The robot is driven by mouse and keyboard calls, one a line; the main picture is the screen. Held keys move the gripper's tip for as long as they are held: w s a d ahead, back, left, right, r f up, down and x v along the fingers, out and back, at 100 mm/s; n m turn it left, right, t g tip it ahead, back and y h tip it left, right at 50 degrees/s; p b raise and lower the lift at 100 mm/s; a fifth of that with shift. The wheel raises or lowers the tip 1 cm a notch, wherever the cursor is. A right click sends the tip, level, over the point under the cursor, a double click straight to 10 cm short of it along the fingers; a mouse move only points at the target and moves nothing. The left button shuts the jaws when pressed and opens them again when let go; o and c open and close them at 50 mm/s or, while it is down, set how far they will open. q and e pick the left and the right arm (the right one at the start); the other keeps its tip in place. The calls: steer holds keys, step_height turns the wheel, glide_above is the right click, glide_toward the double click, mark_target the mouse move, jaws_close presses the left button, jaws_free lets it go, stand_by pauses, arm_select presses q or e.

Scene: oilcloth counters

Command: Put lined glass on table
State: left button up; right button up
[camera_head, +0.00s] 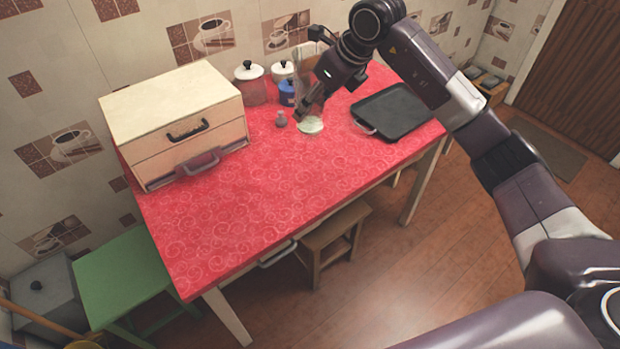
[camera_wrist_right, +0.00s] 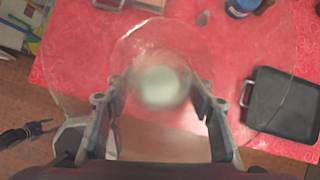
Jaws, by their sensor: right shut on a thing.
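My right gripper (camera_head: 304,108) reaches over the far part of the red-covered table (camera_head: 240,210). It is shut on a clear glass (camera_head: 310,125) with a pale greenish bottom. In the right wrist view the glass (camera_wrist_right: 160,88) sits between the two fingers (camera_wrist_right: 163,112), its wide clear rim showing as a faint circle. Lines on the glass are too faint to make out. The glass is at or just over the red cloth; I cannot tell whether it touches. My left gripper is in neither view.
A black tray (camera_head: 392,112) lies right of the glass. A small grey shaker (camera_head: 281,119), a blue jar (camera_head: 287,93) and a white-lidded jar (camera_head: 250,85) stand left and behind. A cream drawer box (camera_head: 180,125) fills the left end. The front middle of the table is clear.

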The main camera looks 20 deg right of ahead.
steer(key=m, duration=0.1)
steer(key=w+r, duration=0.1)
steer(key=w+r+m+h, duration=0.1)
steer(key=shift+w+d+m+t, duration=0.1)
steer(key=shift+d+m+t, duration=0.15)
steer(key=shift+m+t, duration=0.05)
steer(key=shift+f, duration=0.1)
step_height(320, 180, down, 20)
steer(key=p, duration=0.2)
steer(key=shift+w+r+p, duration=0.1)
steer(key=shift+r+p, duration=0.15)
steer(key=shift+p, duration=0.15)
steer(key=o, duration=1.3)
steer(key=shift+d+f, duration=0.1)
